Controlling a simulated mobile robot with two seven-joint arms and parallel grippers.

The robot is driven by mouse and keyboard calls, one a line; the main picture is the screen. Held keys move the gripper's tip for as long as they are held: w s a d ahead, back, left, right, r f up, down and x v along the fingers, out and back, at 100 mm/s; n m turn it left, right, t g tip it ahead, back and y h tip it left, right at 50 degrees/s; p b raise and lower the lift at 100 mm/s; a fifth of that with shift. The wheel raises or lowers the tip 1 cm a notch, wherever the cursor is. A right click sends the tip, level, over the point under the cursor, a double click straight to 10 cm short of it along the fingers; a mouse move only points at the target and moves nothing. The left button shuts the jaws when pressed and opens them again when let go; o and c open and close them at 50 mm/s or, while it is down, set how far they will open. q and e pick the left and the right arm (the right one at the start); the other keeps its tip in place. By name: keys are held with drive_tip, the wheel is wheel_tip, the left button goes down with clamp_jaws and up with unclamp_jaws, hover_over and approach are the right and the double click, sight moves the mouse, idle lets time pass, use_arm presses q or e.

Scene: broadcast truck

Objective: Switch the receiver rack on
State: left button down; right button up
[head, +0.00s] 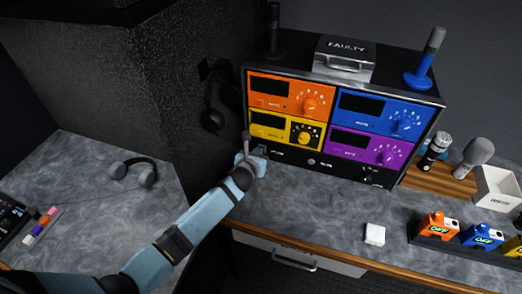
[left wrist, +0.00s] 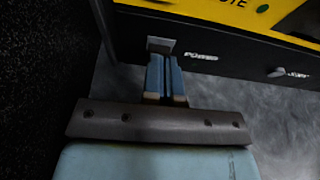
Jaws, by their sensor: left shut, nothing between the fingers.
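The receiver rack (head: 330,173) stands on the counter in the head view, with orange, blue, yellow and purple units above a black bottom panel. The units' display windows look dark. In the left wrist view, a grey power switch (left wrist: 160,45) sits on the black panel, left of the word POWER. My left gripper (head: 260,154) is shut and empty at the panel's lower left corner. Its fingertips (left wrist: 164,58) are right at the switch and partly cover it; I cannot tell whether they touch. My right gripper is out of view.
A dark headset hangs on the wall left of the rack; a grey headset (head: 140,171) lies on the left counter. Orange and blue OFF packs (head: 438,226) sit at right. A white block (head: 375,234) lies on the front counter.

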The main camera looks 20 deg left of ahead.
use_arm(q)
drive_tip(key=shift+x, duration=0.75)
idle(0.4)
drive_tip(key=shift+s+r, duration=0.2)
drive_tip(key=shift+s, duration=0.1)
drive_tip(key=shift+p+v, duration=0.8)
drive_tip(key=p+v, duration=0.3)
drive_tip(key=v, duration=0.1)
drive_tip(key=shift+s, duration=0.3)
